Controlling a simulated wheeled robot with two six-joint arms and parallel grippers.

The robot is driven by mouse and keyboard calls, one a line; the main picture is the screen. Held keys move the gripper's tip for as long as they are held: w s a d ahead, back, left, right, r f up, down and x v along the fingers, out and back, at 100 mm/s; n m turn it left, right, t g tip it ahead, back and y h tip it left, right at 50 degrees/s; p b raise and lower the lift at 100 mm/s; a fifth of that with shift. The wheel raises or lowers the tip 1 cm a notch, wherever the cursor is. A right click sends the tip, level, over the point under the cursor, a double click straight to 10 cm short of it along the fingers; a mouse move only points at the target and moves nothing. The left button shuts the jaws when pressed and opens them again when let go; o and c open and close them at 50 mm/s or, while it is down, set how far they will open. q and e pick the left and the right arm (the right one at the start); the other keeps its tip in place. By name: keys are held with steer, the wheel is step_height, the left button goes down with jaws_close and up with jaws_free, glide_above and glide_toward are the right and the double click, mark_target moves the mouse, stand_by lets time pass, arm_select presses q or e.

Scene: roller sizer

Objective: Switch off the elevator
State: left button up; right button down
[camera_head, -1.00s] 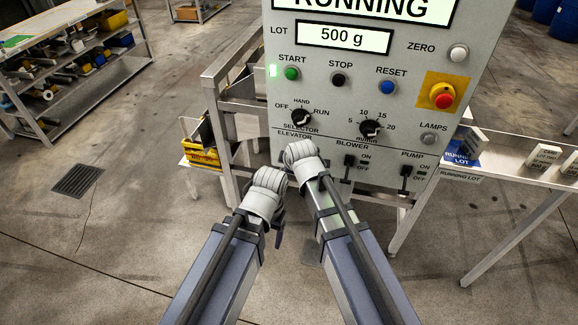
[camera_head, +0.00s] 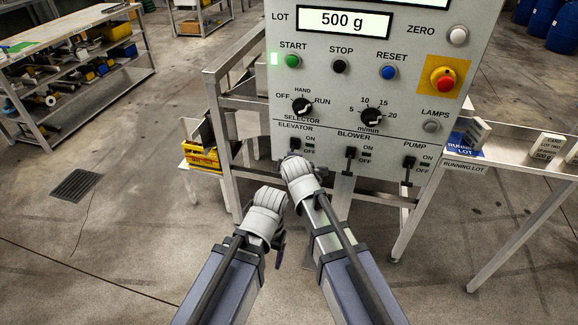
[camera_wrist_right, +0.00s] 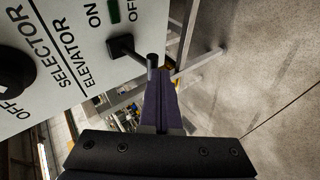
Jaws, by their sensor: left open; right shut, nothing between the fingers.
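The elevator switch (camera_head: 294,146) is a black lever under the ELEVATOR label at the lower left of the grey control panel (camera_head: 330,85). In the right wrist view its lever (camera_wrist_right: 128,48) stands out from the panel beside the ON and OFF marks, with a small green lamp (camera_wrist_right: 113,11) there. I cannot tell its setting for sure. My right gripper (camera_wrist_right: 162,85) is shut and empty, its tips right at the lever's knob; contact is unclear. In the head view the right wrist hides its fingers. My left gripper (camera_head: 279,248) is open, low and left of the panel, holding nothing.
BLOWER (camera_head: 350,158) and PUMP (camera_head: 409,168) levers sit to the right on the same panel. Above are the selector knob (camera_head: 302,106) and red emergency button (camera_head: 443,79). A metal frame (camera_head: 222,120) stands left, a table with cards (camera_head: 520,165) right. The floor in front is clear.

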arm_select(q)
steer(key=shift+f+b, duration=0.6)
steer(key=shift+f, duration=0.2)
arm_select(e)
steer(key=shift+f, duration=0.85)
arm_select(q)
steer(key=shift+r, duration=0.2)
arm_select(e)
steer(key=shift+r, duration=0.2)
arm_select(q)
steer(key=shift+r+p, duration=0.65)
steer(key=shift+p, duration=0.2)
arm_select(e)
steer(key=shift+r, duration=0.65)
steer(key=shift+s, duration=0.1)
